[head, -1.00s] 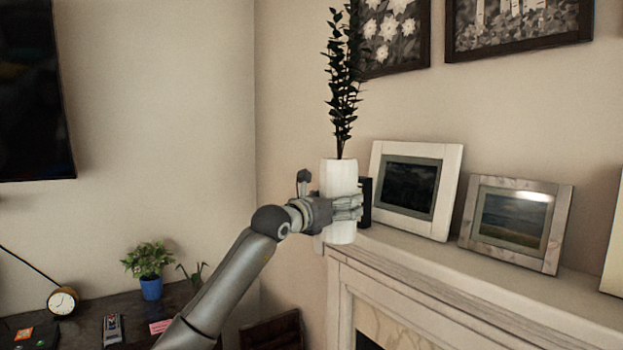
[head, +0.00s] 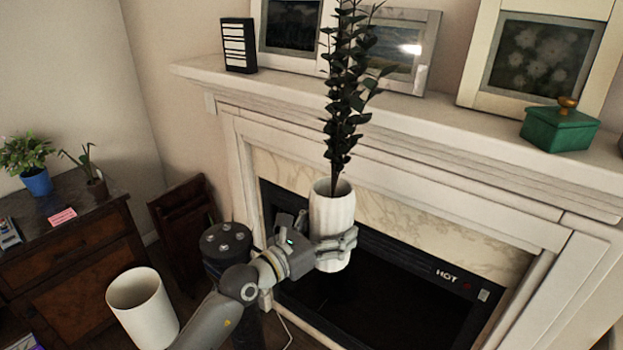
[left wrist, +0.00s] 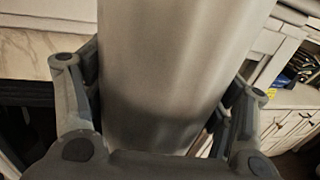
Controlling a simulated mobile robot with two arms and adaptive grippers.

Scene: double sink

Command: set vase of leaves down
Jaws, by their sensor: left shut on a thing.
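A white ribbed vase (head: 331,207) holds tall dark leafy stems (head: 346,110). My left gripper (head: 338,250) is shut around its lower body and holds it upright in the air, in front of the fireplace and below the mantel in the head view. In the left wrist view the vase (left wrist: 175,70) fills the middle, with my left gripper's fingers (left wrist: 165,115) on both sides of it. The leaves overlap the mantel and a picture frame behind them. My right gripper is not in view.
The white mantel (head: 440,125) carries several framed pictures, a black striped box (head: 239,46) and a green lidded box (head: 559,128). A dark cabinet (head: 70,225) with a potted plant (head: 36,182) stands left. A white bin (head: 142,308) stands at lower left.

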